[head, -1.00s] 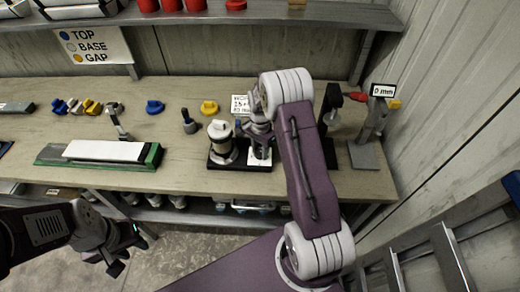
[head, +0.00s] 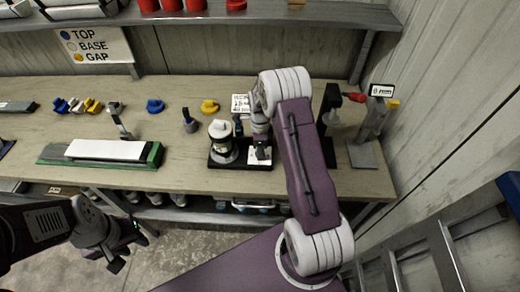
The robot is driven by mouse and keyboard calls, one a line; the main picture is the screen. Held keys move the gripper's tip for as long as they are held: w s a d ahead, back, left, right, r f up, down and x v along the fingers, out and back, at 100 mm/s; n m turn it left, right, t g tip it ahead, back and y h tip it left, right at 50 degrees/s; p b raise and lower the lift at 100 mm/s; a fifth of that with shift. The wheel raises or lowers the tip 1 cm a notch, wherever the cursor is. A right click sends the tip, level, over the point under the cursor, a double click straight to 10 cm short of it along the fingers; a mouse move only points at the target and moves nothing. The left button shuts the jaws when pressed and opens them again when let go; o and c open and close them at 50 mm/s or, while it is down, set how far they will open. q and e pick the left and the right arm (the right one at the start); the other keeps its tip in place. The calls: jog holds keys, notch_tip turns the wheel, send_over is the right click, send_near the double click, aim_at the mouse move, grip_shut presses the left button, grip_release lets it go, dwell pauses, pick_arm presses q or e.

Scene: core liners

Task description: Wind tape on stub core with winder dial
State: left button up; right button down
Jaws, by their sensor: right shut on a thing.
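The winder is on the bench with a black base (head: 228,163). A core-like cylinder (head: 222,143) with a pale top and a dark band stands upright on its left part. A white plate (head: 254,162) is on its right part. My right gripper (head: 261,152) reaches down over this plate, beside the cylinder, and is shut on a small part there, probably the dial, which the gripper mostly hides. My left gripper (head: 118,262) hangs in front of the bench at lower left, away from everything; its finger gap is unclear.
A green tray with a white slab (head: 105,150) lies left on the bench. Blue and yellow pieces (head: 155,106) lie behind. A black stand (head: 330,107) and a gauge with a display (head: 381,90) stand at right. A ladder is at lower right.

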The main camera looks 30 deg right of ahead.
jog(key=shift+w+r+m, duration=0.1)
jog(key=shift+w+m, duration=0.05)
jog(key=shift+m, duration=0.35)
jog(key=c, duration=1)
grip_release()
jog(key=shift+o, duration=0.2)
notch_tip(320, 180, up, 9)
jog(key=shift+b, duration=0.55)
